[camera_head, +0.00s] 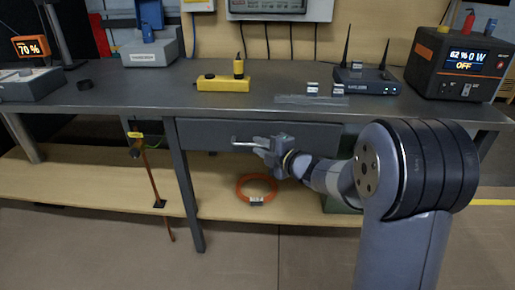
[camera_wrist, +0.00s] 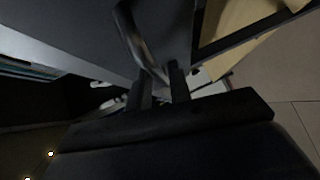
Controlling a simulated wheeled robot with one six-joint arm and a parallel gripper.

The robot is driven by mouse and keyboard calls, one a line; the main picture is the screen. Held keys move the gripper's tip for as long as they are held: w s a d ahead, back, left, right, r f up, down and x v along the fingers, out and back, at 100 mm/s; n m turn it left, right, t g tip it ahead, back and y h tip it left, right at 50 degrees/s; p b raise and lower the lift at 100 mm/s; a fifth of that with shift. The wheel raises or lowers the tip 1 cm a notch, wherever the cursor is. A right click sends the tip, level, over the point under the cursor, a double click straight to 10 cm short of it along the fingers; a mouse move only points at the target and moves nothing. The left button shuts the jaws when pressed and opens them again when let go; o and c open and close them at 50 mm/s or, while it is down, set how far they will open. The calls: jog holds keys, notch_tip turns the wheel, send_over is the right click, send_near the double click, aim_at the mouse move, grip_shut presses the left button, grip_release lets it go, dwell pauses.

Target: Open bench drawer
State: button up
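My gripper (camera_head: 261,147) is at the right end of the handle. In the wrist view the handle (camera_wrist: 138,42) runs down from the drawer front toward my gripper (camera_wrist: 162,84). The two dark fingers stand apart with the handle's near end between them. Firm contact on both sides does not show.
An orange cable ring (camera_head: 256,188) lies on the wooden lower shelf (camera_head: 85,182). A bench leg (camera_head: 185,190) stands left of the drawer. Floor in front is clear.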

jog(key=shift+x, duration=0.85)
jog(key=shift+c, duration=0.3)
grip_shut()
